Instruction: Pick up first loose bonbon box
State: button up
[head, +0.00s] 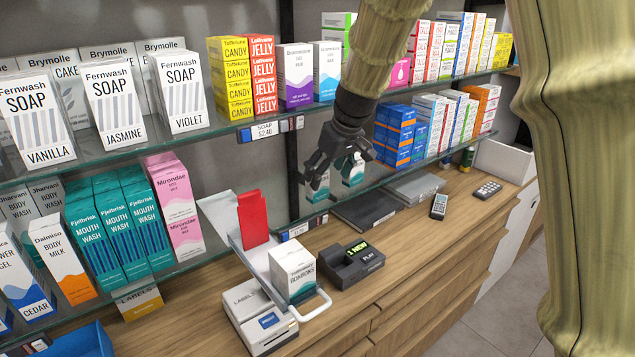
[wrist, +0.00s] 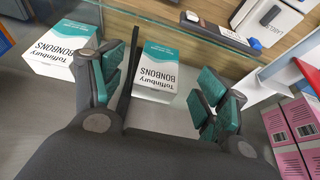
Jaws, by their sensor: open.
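Two white-and-teal bonbon boxes stand on the lower glass shelf. In the wrist view, one bonbon box (wrist: 160,72) shows between my fingers and another bonbon box (wrist: 65,48) is outside the left finger.
The lower shelf's front edge carries a price strip (wrist: 220,36). A red card (head: 253,218), a label printer (head: 258,318) and a dark terminal (head: 350,264) are below or left. Pink boxes (head: 173,205) stand left; blue-orange boxes (head: 394,135) stand right. The upper shelf is close above.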

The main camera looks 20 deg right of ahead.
aim_at(321, 201)
jog(key=shift+w+a, duration=0.15)
jog(key=shift+w, duration=0.2)
jog(key=shift+p+x, duration=0.9)
jog(key=shift+x, duration=1.6)
jog(key=c, duration=1.1)
jog(key=shift+r+b, duration=0.1)
jog(key=shift+b, duration=0.4)
